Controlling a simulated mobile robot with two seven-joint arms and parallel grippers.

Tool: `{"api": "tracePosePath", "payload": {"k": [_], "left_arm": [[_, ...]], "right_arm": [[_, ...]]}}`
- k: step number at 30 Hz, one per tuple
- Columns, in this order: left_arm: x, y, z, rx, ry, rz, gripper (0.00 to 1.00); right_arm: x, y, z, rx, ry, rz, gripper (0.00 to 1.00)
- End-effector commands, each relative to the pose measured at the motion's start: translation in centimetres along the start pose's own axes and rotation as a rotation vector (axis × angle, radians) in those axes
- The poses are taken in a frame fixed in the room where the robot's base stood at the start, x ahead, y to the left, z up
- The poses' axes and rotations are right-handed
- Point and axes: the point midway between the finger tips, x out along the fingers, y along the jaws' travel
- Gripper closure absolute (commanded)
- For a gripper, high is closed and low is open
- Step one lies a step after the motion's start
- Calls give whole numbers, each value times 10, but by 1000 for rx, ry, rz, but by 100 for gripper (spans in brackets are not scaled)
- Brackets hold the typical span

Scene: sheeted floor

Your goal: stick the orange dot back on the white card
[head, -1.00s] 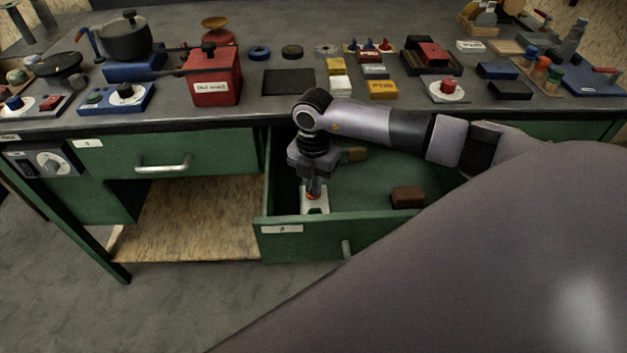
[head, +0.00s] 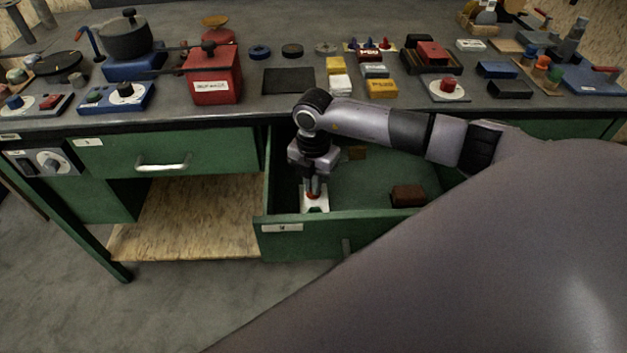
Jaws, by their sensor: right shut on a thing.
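The white card (head: 314,206) lies at the front left inside the open green drawer (head: 380,222). My right gripper (head: 313,194) reaches down into the drawer and is shut on the orange dot (head: 313,197), which shows as a small orange-red spot between the fingertips. The dot is over the card; I cannot tell from this view whether it touches it. The fingers and wrist hide part of the card. My left gripper is not in view.
The drawer's front and left walls stand close to my right gripper. The bench top (head: 200,117) above holds a red box (head: 212,78), a pot (head: 124,40) and several small items.

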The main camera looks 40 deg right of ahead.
Motion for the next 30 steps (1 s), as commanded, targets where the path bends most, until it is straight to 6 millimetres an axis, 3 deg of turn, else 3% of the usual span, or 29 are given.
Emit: {"api": "tracePosePath", "payload": {"k": [10, 13, 24, 30], "left_arm": [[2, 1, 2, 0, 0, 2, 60], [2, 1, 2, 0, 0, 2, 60], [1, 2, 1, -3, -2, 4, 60], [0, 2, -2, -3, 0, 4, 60]], "right_arm": [[5, 0, 0, 0, 0, 0, 100], [5, 0, 0, 0, 0, 0, 64], [3, 0, 0, 0, 0, 0, 63], [-29, 1, 1, 0, -2, 4, 63]]}}
